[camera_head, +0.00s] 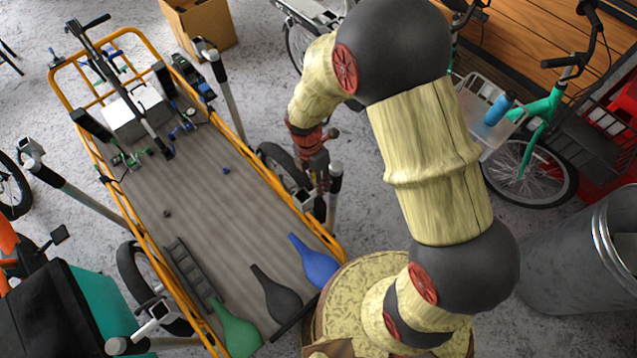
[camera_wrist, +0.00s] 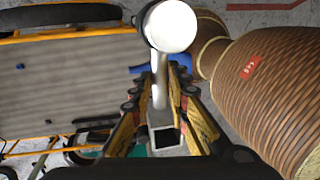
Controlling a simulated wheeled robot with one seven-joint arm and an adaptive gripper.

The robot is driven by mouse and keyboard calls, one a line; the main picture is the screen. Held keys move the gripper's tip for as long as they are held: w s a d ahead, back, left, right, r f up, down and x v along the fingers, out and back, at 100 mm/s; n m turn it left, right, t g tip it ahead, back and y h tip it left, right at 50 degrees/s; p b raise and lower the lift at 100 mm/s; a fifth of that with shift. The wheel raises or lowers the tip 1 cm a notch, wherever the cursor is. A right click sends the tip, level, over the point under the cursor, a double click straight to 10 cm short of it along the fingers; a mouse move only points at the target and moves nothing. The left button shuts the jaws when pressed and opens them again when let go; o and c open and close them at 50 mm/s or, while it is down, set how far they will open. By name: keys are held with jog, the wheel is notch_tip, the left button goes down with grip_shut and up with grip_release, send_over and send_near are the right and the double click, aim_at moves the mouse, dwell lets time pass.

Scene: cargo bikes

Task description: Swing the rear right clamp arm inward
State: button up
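The rear right clamp arm (camera_head: 334,185) is a grey post with a light rounded end, beside the right orange rail of the cargo bed. In the wrist view its white round end (camera_wrist: 172,27) is large, and its shaft (camera_wrist: 160,92) runs down between my fingers to a square grey bracket (camera_wrist: 166,138). My gripper (camera_head: 318,178) is low beside this post in the head view. In the wrist view the fingers of my gripper (camera_wrist: 162,72) lie on either side of the shaft, very close to it. Whether they touch it is unclear.
The grey cargo bed (camera_head: 205,205) carries blue, black and green bottle-shaped things at its near end. Other clamp posts stand at the upper right (camera_head: 226,97) and left (camera_head: 75,190). A ribbed brown round body (camera_wrist: 270,90) fills the wrist view's right. A metal bin (camera_head: 580,255) stands right.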

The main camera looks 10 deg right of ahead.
jog(key=o, duration=0.4)
notch_tip(320, 180, up, 12)
jog(key=w+a, duration=0.1)
jog(key=w, duration=0.1)
dwell(0.5)
jog(key=shift+a+f, duration=0.1)
jog(key=shift+f, duration=0.05)
dwell(0.3)
